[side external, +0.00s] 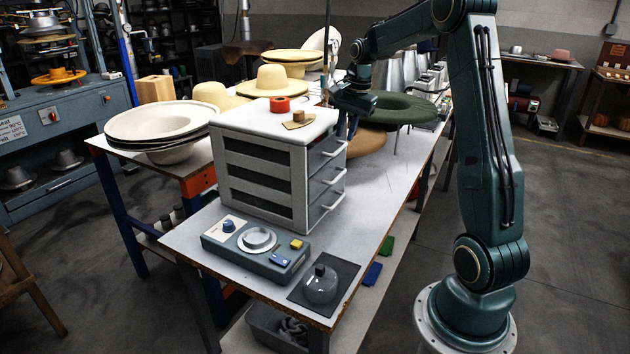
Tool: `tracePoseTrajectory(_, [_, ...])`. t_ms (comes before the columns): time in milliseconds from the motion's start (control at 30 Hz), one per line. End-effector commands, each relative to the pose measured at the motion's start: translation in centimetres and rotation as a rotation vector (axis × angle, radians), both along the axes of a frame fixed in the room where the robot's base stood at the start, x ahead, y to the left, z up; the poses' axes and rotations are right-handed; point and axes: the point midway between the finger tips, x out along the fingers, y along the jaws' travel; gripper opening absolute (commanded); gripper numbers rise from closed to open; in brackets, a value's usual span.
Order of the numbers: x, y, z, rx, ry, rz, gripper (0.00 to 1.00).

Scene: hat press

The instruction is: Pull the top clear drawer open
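A grey drawer unit (213,150) with a white top stands on the long table. Its drawers are stacked, with dark panels on the side facing the camera and pale bar handles on the right-hand front. The top drawer (316,159) looks shut, and its handle (335,150) sticks out to the right. My gripper (347,130) points down near the upper right corner of the unit, close above the top handle. I cannot tell whether it touches the handle. The fingers are small and dark here, so their opening does not show.
A red ring (279,104) and a small wooden piece (299,120) lie on the unit. A dark green hat (400,110) and a brown hat (367,142) are behind my gripper. Table right of the drawers is bare.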

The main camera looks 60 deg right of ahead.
Motion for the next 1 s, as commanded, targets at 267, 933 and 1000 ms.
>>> tracePoseTrajectory(267, [0.5, 0.0, -2.7, 0.001, 0.000, 0.000, 0.19])
tracePoseTrajectory(933, [0.6, 0.0, -3.1, 0.000, -0.001, 0.000, 0.00])
tracePoseTrajectory(1000, [0.5, 0.0, -3.1, 0.000, -0.001, 0.000, 0.00])
